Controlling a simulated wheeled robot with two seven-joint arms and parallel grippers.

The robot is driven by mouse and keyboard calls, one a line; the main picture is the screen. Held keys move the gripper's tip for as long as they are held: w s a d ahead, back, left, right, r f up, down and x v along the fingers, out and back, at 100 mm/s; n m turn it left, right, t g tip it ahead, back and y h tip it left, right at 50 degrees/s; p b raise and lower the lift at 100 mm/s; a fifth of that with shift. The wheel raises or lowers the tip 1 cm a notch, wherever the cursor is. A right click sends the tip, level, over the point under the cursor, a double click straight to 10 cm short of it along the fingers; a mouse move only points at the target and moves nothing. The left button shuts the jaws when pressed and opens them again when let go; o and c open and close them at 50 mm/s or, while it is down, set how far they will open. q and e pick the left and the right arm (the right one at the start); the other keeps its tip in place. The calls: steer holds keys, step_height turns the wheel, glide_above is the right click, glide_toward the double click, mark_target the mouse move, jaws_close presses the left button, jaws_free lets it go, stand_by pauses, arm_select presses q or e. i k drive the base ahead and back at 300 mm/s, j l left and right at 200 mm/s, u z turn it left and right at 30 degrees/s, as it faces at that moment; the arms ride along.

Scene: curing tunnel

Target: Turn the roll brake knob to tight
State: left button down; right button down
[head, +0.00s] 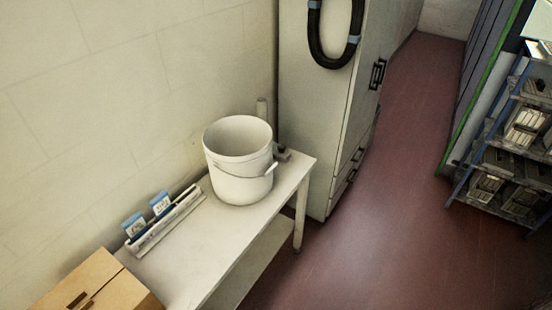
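No roll brake knob can be made out in the head view. A small dark object (284,154) sits behind the white bucket at the far end of the white table, too small to identify. Neither of my grippers is in view.
A white bucket (238,168) stands on the white table (225,243) along the wall. A holder with blue-topped cards (165,222) and a cardboard box (98,285) are nearer. A tall cabinet (317,120) stands beyond. A loaded shelf rack (490,165) is at right; the red floor between is clear.

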mark_target(282, 147)
steer(key=i+j, duration=0.4)
steer(key=i+l+u, duration=0.2)
steer(key=u, duration=0.2)
steer(key=i+l+u, duration=0.15)
steer(key=l+u, duration=0.25)
steer(key=i+l+u, duration=0.1)
steer(key=l+u, duration=0.3)
